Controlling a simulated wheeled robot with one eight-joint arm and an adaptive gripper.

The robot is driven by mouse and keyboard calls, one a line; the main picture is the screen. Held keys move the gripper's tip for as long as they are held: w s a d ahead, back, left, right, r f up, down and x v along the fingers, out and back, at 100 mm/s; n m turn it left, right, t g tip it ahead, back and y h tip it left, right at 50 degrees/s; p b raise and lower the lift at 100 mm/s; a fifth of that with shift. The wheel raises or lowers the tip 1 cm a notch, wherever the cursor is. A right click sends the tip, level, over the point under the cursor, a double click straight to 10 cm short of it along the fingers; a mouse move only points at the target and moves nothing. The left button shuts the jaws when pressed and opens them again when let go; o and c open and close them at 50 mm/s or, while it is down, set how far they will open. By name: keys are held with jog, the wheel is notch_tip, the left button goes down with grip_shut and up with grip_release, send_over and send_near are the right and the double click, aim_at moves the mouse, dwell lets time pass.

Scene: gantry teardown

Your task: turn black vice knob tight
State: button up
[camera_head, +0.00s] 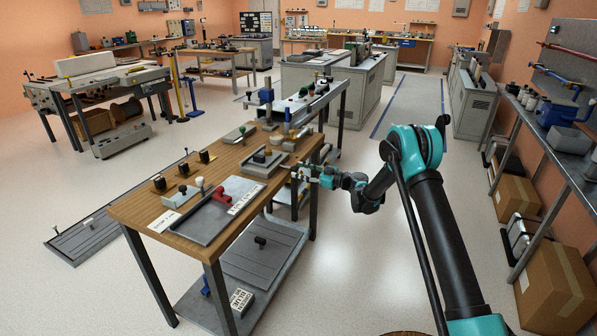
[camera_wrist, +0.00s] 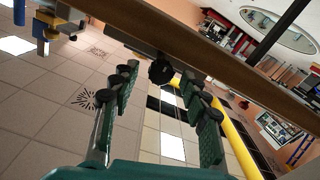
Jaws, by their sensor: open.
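A grey vice (camera_head: 262,163) sits on the wooden bench top near its right edge. In the wrist view a round black knob (camera_wrist: 161,71) shows beside the wooden bench edge, between my fingertips. My gripper (camera_wrist: 160,80) is open, with one green ridged finger on each side of the knob. The fingers look apart from the knob, and it seems to lie a little beyond the tips. In the head view my gripper (camera_head: 300,172) is at the bench's right edge beside the vice. The knob cannot be made out clearly there.
The wooden bench (camera_head: 135,205) carries a grey plate with a red-handled part (camera_head: 212,205) and several small black-knobbed blocks. A blue and grey post device (camera_head: 266,98) stands behind. Open floor (camera_head: 350,270) lies to the right of the bench.

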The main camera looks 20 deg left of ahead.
jog(key=shift+a, duration=0.65)
grip_shut()
